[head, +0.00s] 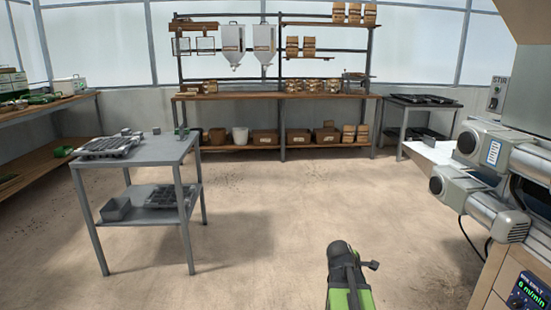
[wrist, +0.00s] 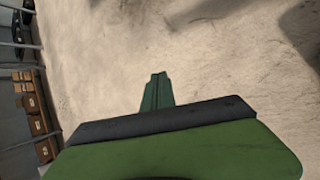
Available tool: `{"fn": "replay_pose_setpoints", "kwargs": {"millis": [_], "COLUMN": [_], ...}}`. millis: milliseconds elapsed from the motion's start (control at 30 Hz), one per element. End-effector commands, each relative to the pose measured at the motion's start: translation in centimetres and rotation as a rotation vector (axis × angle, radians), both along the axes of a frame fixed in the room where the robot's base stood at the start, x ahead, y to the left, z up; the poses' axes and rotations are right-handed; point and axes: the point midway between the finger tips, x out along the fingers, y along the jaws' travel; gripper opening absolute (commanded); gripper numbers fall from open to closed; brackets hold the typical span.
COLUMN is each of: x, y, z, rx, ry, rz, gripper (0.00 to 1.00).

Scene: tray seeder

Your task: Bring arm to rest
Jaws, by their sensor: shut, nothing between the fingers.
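In the head view, part of my green and dark grey arm (head: 346,275) rises from the bottom edge, right of the middle, over open floor. Its fingertips cannot be made out there. In the wrist view, my gripper (wrist: 157,76) is shut, with its two narrow dark green fingers together and nothing between them. It points out over bare floor and touches nothing.
A grey two-tier table (head: 150,150) with trays stands at left. A seeder machine (head: 480,170) stands close at right. A shelving bench (head: 280,97) with hoppers and boxes lines the back wall. The floor (head: 270,220) between is clear.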

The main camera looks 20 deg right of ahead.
Motion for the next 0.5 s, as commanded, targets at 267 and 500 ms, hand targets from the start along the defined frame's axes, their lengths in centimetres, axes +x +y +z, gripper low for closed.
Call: {"fn": "replay_pose_setpoints", "kwargs": {"millis": [267,500], "x": [4.3,0.5], "y": [22.8,34.8], "z": [-1.2,-2.6], "rx": [0.304,0.578], "ry": [-0.099,-0.11], "rz": [-0.069,-0.482], "gripper": [0.0,0.0]}}
